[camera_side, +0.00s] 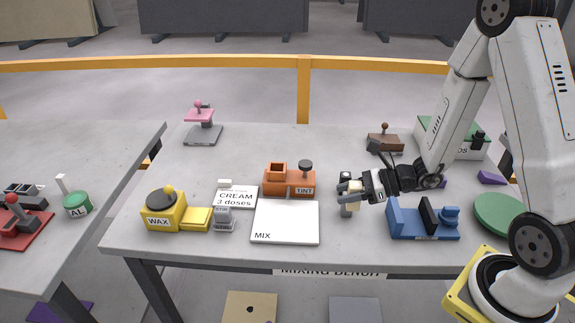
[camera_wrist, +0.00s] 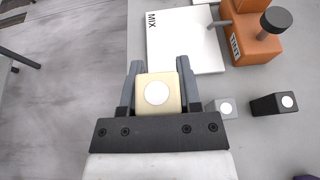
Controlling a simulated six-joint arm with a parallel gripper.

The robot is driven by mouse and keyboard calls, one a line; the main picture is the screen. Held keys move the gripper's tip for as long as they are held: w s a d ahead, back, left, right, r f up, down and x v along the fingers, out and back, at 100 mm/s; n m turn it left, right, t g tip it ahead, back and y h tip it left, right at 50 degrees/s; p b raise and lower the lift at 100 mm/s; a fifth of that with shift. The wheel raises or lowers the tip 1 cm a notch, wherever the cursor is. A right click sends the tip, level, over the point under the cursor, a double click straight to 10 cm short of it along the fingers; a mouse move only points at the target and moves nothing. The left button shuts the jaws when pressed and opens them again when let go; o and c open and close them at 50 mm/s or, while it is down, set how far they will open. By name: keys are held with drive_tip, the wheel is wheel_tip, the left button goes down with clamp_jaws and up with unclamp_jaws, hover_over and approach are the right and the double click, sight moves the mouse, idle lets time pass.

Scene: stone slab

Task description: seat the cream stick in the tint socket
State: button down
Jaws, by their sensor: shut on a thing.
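My gripper (camera_side: 346,188) is shut on the cream stick (camera_side: 353,202) above the right half of the bench. In the wrist view the cream stick (camera_wrist: 171,84) shows as a square cream end with a white round spot, between the two fingers of my gripper (camera_wrist: 158,82). The orange tint block (camera_side: 289,183) stands to the left of my gripper, with a raised square socket (camera_side: 277,174) at its left and a dark knob at its right. The stick is apart from it. In the wrist view the tint block (camera_wrist: 256,48) is at the upper right; its socket is mostly out of frame.
A white MIX plate (camera_side: 285,222) lies in front of the tint block. A grey stick (camera_wrist: 222,107) and a black stick (camera_wrist: 275,104) stand close to my gripper. A blue fixture (camera_side: 408,222) is at right, the yellow WAX unit (camera_side: 165,212) at left.

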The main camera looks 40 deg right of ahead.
drive_tip(key=w+a+r+m+t+h, duration=0.1)
drive_tip(key=w+r+m+t+h, duration=0.2)
drive_tip(key=w+r, duration=0.7)
drive_tip(key=shift+r+m+h, duration=1.2)
drive_tip(key=shift+r, duration=0.8)
drive_tip(key=shift+d+f, duration=0.1)
drive_tip(key=s+d+f+n+y, duration=0.1)
drive_tip(key=s+d+f, duration=1)
drive_tip(key=d, duration=0.4)
drive_tip(key=shift+s+d, duration=0.15)
drive_tip(key=shift+s, duration=0.35)
